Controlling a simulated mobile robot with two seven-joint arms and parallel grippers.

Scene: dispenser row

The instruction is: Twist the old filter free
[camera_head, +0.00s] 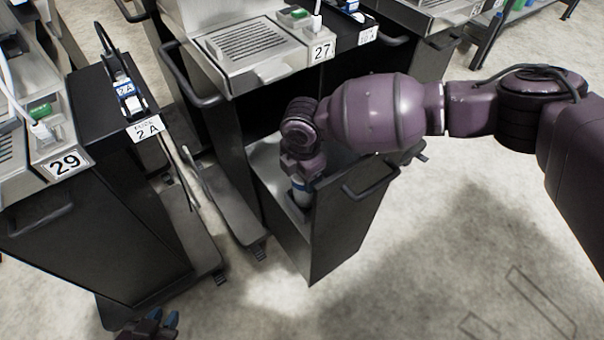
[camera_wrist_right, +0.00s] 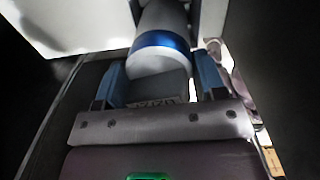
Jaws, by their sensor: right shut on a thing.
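The filter (camera_wrist_right: 158,62) is a pale grey cylinder with a shiny blue band, seen in the right wrist view. My right gripper (camera_wrist_right: 160,76) has its blue fingers on either side of the filter's near end and is shut on it. In the head view the right arm reaches down into the open-topped black pull-out (camera_head: 345,230) under dispenser 27 (camera_head: 250,45). The wrist hides most of the filter there.
Dispenser 29 (camera_head: 35,150) stands on a black cabinet at the left, with a small device on the 2A shelf (camera_head: 90,95) beside it. The pale floor (camera_head: 470,220) is clear at the right.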

